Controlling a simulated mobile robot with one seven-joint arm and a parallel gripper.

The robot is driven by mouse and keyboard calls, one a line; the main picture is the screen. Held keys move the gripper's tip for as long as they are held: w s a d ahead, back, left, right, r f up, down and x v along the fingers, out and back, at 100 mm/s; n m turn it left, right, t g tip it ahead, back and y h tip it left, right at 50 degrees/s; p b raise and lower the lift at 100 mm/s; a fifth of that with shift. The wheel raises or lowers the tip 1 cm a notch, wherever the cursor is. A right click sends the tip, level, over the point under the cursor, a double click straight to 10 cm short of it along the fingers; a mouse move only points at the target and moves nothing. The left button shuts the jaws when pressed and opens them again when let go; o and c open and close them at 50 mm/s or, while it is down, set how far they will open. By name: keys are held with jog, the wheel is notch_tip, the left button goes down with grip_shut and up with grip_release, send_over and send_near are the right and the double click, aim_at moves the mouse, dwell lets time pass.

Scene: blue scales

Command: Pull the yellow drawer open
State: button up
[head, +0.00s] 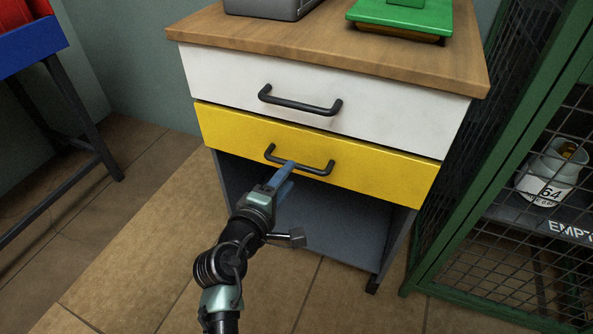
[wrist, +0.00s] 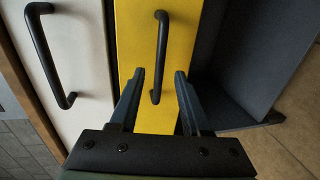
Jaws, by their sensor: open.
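The yellow drawer (head: 375,177) is the lower of two drawers in a wood-topped cabinet. It looks closed, with its front about flush with the white one. Its black bar handle (head: 318,170) runs across its front. In the wrist view the handle (wrist: 161,50) stands upright in the picture, with the yellow front (wrist: 131,40) behind it. My gripper (head: 286,167) is at the handle's left half. In the wrist view my gripper (wrist: 159,76) is open, one finger on each side of the handle's end. Both fingers look apart from the bar.
A white drawer (head: 400,120) with its own black handle (head: 300,104) sits directly above. Below is an open grey compartment (head: 330,225). A green mesh cage (head: 500,220) stands close on the right, a blue table (head: 35,48) on the left. The floor in front is clear.

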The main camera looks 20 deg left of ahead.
jog(key=b+x, duration=0.1)
jog(key=x, duration=0.4)
jog(key=shift+w+f+b, duration=0.1)
jog(key=shift+w+b, duration=0.25)
jog(key=shift+c, duration=0.2)
grip_shut()
dwell(1.0)
